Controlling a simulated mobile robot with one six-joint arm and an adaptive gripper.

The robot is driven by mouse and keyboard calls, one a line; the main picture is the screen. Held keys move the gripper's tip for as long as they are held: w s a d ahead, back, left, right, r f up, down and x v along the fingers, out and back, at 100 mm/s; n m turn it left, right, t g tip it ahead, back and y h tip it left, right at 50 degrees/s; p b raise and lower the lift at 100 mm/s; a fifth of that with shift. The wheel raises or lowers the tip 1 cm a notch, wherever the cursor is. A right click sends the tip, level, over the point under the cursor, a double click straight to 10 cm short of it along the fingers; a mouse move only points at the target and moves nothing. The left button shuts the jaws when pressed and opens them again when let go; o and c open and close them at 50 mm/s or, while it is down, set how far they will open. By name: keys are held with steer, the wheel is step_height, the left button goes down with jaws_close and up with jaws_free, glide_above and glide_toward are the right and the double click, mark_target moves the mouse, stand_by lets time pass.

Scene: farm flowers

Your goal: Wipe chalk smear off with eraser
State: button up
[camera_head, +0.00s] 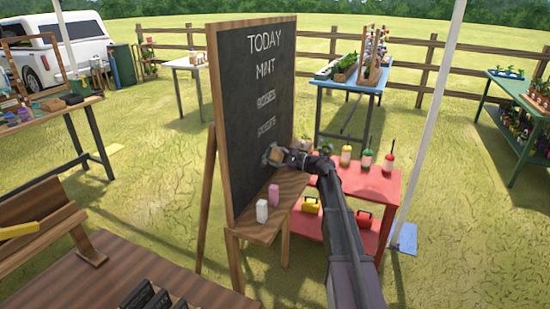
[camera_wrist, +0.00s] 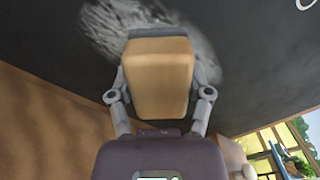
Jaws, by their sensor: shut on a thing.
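The black chalkboard (camera_head: 240,110) stands on a wooden easel and bears white lettering, with "TODAY" and "MINT" at the top and fainter words below. My gripper (camera_head: 280,156) is at the lower right part of the board. In the wrist view its two fingers (camera_wrist: 160,82) are shut on the sides of the eraser (camera_wrist: 158,85), a tan block with a dark pad facing the board. The grey-white chalk smear (camera_wrist: 108,28) shows on the board to the left, behind and right of the eraser. I cannot tell whether the pad touches the board.
A wooden ledge (camera_head: 290,188) below the board holds a white block (camera_head: 262,211) and a pink block (camera_head: 273,195). A red table (camera_head: 375,185) with bottles stands close to the right, and a white pole (camera_head: 430,125) rises beyond. A wooden table (camera_head: 110,275) is at front left.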

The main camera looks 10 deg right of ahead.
steer(key=shift+w, duration=0.15)
steer(key=shift+w+d, duration=1.1)
steer(key=shift+w, duration=0.15)
steer(key=shift+w, duration=0.1)
steer(key=shift+w+d, duration=0.45)
steer(key=shift+w, duration=0.3)
steer(key=shift+w+d, duration=0.45)
steer(key=shift+w, duration=0.25)
steer(key=shift+s, duration=0.1)
steer(key=shift+s+a, duration=0.45)
steer(key=shift+s, duration=0.3)
steer(key=shift+s+a, duration=0.45)
steer(key=shift+s, duration=0.3)
